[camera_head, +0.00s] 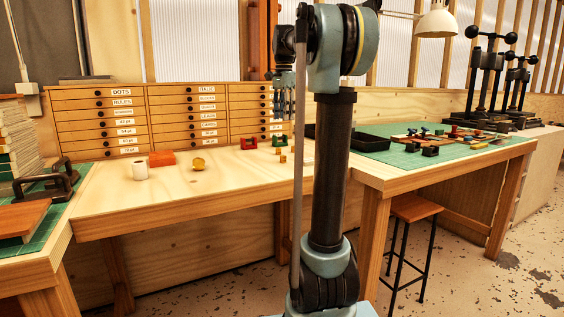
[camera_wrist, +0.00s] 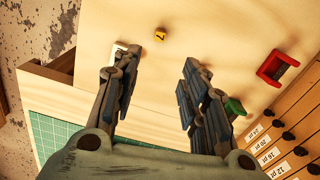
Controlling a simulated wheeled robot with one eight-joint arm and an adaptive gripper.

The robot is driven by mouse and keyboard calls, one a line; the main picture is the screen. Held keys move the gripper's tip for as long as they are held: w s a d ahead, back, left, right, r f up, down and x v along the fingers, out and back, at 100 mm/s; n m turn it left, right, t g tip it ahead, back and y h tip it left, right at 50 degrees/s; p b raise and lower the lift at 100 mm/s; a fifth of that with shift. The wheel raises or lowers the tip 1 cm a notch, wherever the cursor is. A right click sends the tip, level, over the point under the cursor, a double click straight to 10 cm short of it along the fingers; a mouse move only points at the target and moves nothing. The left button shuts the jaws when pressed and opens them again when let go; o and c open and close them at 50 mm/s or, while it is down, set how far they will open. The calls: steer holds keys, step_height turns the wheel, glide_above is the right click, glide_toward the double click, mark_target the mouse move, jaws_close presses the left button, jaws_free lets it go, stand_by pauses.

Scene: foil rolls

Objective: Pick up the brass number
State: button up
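The brass number is a small yellow-gold block with a dark figure on its face (camera_wrist: 160,35). It lies on the pale wooden bench top near the top of the wrist view. In the head view a small yellow block (camera_head: 283,158), which looks like the same thing, sits on the bench just left of my arm. My gripper (camera_wrist: 158,62) is open and empty, with its two fingers well apart. The brass number lies beyond the fingertips, between their lines, and nothing touches it. In the head view my gripper (camera_head: 283,104) hangs above the bench, partly hidden by my arm.
A red holder (camera_wrist: 277,68) and a green block (camera_wrist: 235,106), partly behind a finger, are nearby. A white object (camera_wrist: 118,48) is behind the left finger. A white cup (camera_head: 140,170), orange box (camera_head: 162,158) and gold round piece (camera_head: 198,164) stand left. Drawers (camera_head: 190,112) line the back.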

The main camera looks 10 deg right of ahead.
mark_target(283, 156)
step_height(283, 156, down, 17)
steer(key=shift+s+a+r, duration=0.1)
stand_by(0.7)
jaws_close()
